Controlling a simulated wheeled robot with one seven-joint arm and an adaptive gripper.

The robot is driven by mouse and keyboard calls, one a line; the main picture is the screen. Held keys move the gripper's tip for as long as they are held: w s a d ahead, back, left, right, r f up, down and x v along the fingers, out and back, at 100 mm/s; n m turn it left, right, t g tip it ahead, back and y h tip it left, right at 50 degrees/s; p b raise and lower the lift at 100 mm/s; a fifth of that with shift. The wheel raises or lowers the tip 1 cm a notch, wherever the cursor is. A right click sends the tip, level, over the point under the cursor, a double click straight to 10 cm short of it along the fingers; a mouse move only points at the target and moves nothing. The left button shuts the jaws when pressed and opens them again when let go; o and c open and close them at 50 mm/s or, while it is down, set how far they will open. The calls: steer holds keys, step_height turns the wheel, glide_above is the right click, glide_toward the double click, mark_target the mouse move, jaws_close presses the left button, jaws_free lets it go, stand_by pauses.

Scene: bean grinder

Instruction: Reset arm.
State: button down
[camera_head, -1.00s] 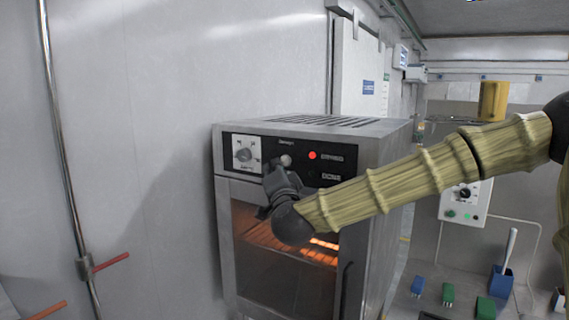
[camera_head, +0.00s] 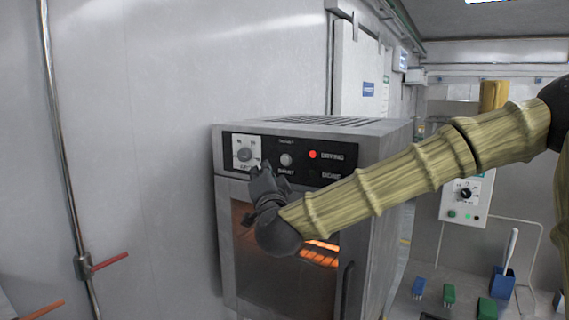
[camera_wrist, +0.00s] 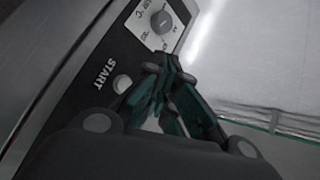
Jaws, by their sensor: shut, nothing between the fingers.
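My gripper (camera_head: 262,170) is in front of the oven's control panel in the head view, just below the temperature dial (camera_head: 245,152). In the wrist view the gripper (camera_wrist: 160,72) is shut and empty, its fingertips pointing toward the dial (camera_wrist: 161,22). Whether the tips touch the panel I cannot tell. The oven (camera_head: 370,145) stands against the wall, with an orange glow behind its door window. The round START button (camera_head: 286,160) shows to the right of the gripper, and in the wrist view (camera_wrist: 122,84) it lies left of the fingers. A red light (camera_head: 312,154) is lit.
At the right are a control box (camera_head: 466,205) on the wall and blue and green items (camera_head: 448,294) on a lower surface. The grey wall (camera_head: 150,120) left of the oven is bare.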

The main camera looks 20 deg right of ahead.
stand_by(0.7)
steer(key=s+a+f+n+g+y, duration=0.1)
steer(key=s+a+f+n+g, duration=0.1)
steer(key=f, duration=1.1)
steer(key=s+a+f+n+g+y, duration=0.2)
steer(key=f+n+g, duration=0.1)
steer(key=f, duration=0.9)
steer(key=s+a+f+n+g+y, duration=0.1)
steer(key=a+f+n+g, duration=0.1)
steer(key=f, duration=1.1)
steer(key=s+f+n+g, duration=0.1)
steer(key=s+f+g, duration=0.2)
steer(key=s+f, duration=0.55)
steer(key=s+f+n+g, duration=0.2)
steer(key=s+f, duration=0.3)
steer(key=f, duration=0.6)
steer(key=s+d+f+n+g, duration=0.1)
steer(key=s+d+f+g, duration=0.1)
steer(key=s+f, duration=0.3)
steer(key=s+d+f+n+g, duration=0.1)
steer(key=s+d+f+g, duration=0.2)
steer(key=s, duration=1.1)
steer(key=s+d+f+g+h, duration=0.1)
steer(key=s+d+f+g, duration=0.2)
steer(key=s+f, duration=0.4)
steer(key=s, duration=0.2)
steer(key=shift+s+n, duration=0.35)
steer(key=shift+n, duration=0.05)
